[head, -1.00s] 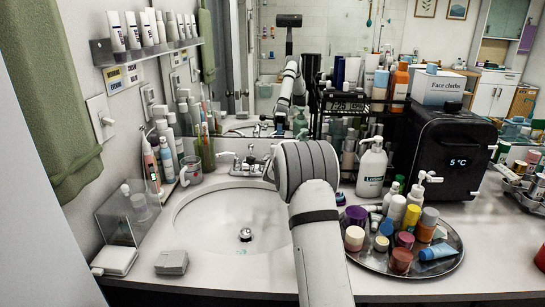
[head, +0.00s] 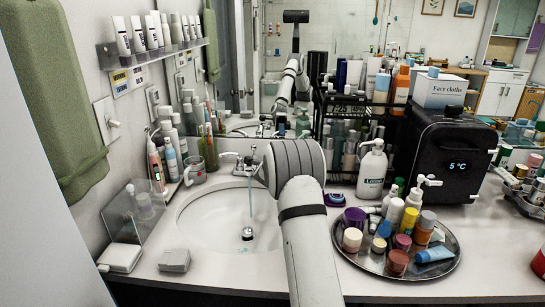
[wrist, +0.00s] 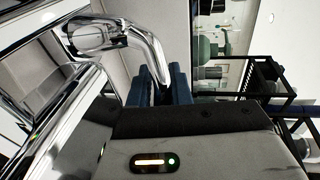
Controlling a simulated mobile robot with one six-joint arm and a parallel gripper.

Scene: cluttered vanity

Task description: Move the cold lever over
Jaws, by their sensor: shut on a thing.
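The chrome tap (head: 243,163) stands at the back of the white sink (head: 195,215), and a thin stream of water (head: 251,200) falls from it toward the drain. In the wrist view a curved chrome lever (wrist: 145,42) bends down between the two dark blue fingers of my gripper (wrist: 163,82), which is shut on it. In the head view my arm hides my gripper and the right side of the tap, including the lever there.
A metal tray (head: 437,268) crowded with jars and tubes sits right of my arm. A white pump bottle (head: 371,172) and black box (head: 445,155) stand behind it. A glass mug (head: 193,170) and several bottles stand left of the tap. A black rack (wrist: 240,78) shows at right in the wrist view.

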